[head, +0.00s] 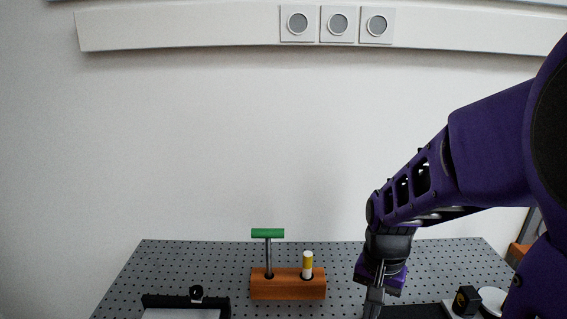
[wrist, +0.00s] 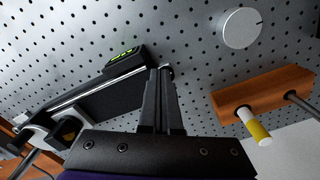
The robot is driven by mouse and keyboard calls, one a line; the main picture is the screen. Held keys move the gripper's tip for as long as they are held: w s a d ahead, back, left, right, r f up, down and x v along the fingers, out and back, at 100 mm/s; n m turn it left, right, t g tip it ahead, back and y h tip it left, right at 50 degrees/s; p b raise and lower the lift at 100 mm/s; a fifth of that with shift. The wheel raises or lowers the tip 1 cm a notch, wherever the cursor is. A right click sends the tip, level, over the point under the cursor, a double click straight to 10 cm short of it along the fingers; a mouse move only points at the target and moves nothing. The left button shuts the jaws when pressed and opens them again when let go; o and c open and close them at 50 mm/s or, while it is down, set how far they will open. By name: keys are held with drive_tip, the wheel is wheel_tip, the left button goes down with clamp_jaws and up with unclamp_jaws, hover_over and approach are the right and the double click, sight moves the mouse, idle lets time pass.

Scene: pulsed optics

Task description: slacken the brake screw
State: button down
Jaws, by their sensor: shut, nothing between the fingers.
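My gripper (head: 373,302) is shut and empty, pointing down over the pegboard table right of the wooden block; its fingertips (wrist: 159,72) show together in the wrist view. A green-handled T-shaped driver (head: 267,234) stands upright in the wooden block (head: 288,290), its shank (wrist: 302,102) visible in the wrist view. I cannot pick out the brake screw for certain. A dark rail unit (wrist: 90,108) with a metal rod lies beside my fingers in the wrist view. A small round end shows just behind the fingertips, partly hidden.
A yellow-and-white stick (head: 307,264) stands in the block. A silver cylinder (wrist: 240,28) is on the perforated table (head: 340,258). A black-framed tray (head: 150,300) is at front left. A black piece with a yellow mark (head: 466,299) is at right. The table's back middle is clear.

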drive_tip(key=shift+r, duration=0.15)
drive_tip(key=shift+w+a+f+m, duration=0.45)
drive_tip(key=shift+f+m, duration=0.55)
drive_tip(key=shift+w+a+f+m, duration=0.45)
drive_tip(key=shift+w+f+m, duration=0.05)
drive_tip(key=shift+f+m, duration=0.55)
drive_tip(key=shift+w+a+f+m, duration=0.45)
drive_tip(key=shift+f+m, duration=0.5)
drive_tip(key=shift+f, duration=0.05)
drive_tip(key=shift+d, duration=0.3)
drive_tip(key=shift+s+d, duration=0.1)
drive_tip(key=shift+s, duration=0.05)
drive_tip(key=shift+s+d+r, duration=0.1)
drive_tip(key=shift+s+d, duration=0.05)
drive_tip(key=shift+s, duration=0.2)
drive_tip(key=shift+s+d, duration=0.25)
drive_tip(key=shift+d, duration=0.05)
